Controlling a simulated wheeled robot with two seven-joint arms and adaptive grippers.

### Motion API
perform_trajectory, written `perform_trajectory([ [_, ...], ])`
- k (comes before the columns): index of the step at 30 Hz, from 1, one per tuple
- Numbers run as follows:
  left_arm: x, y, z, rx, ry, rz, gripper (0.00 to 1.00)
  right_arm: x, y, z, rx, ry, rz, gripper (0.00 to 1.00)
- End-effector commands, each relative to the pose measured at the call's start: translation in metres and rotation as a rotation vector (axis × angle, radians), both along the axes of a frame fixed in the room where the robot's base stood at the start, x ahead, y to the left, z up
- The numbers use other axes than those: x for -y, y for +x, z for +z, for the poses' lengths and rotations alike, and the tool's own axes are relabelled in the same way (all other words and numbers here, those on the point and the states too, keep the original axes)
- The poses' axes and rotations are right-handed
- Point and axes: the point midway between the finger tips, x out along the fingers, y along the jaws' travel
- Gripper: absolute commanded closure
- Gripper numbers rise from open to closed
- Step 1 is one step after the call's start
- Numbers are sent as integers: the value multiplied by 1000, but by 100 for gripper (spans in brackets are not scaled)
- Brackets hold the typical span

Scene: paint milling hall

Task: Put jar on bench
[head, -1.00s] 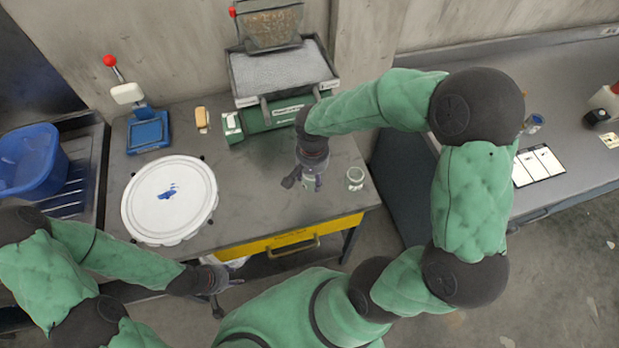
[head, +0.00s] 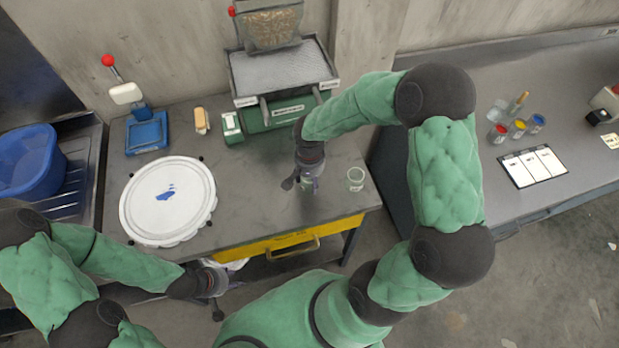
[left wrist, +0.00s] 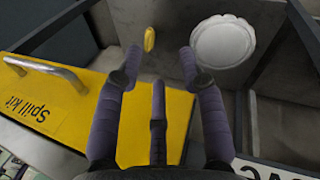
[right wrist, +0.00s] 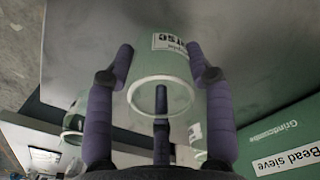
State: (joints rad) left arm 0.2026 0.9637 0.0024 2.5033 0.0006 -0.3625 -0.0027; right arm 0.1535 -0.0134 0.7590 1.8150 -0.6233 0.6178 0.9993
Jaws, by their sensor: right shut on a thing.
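A clear glass jar (right wrist: 160,66) with a white label ending in "rse" is between the fingers of my right gripper (right wrist: 163,72), which is shut on it. In the head view my right gripper (head: 308,184) is over the grey bench (head: 265,188), left of a second glass jar (head: 355,179); it hides most of the held jar. I cannot tell whether the held jar touches the bench. The second jar also shows at the left of the right wrist view (right wrist: 74,118). My left gripper (head: 218,290) is open and empty by the bench's front edge, its fingers apart in the left wrist view (left wrist: 160,65).
A green bead sieve machine (head: 285,112) stands behind the right gripper. A white round lid (head: 168,200), a blue press (head: 147,132) and a yellow drawer (head: 285,243) are to the left and front. A right-hand bench (head: 560,100) holds paint pots and a chart (head: 533,165).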

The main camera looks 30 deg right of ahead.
Motion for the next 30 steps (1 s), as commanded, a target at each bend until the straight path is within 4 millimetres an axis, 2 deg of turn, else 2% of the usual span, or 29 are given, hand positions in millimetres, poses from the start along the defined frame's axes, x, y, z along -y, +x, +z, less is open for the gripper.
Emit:
perform_trajectory([
  [3,0,0,-5,0,0,0,60,0,0,-4,0,0,0,74],
  [4,0,0,-4,0,0,0,60,0,0,-4,0,0,0,41],
  [6,0,0,-3,0,0,0,60,0,0,-3,0,0,0,23],
  [20,0,0,2,0,0,0,60,0,0,2,-1,1,0,23],
  [23,0,0,4,0,0,0,60,0,1,15,3,-1,-1,23],
  [30,0,0,12,0,0,0,60,0,1,64,4,-1,0,23],
])
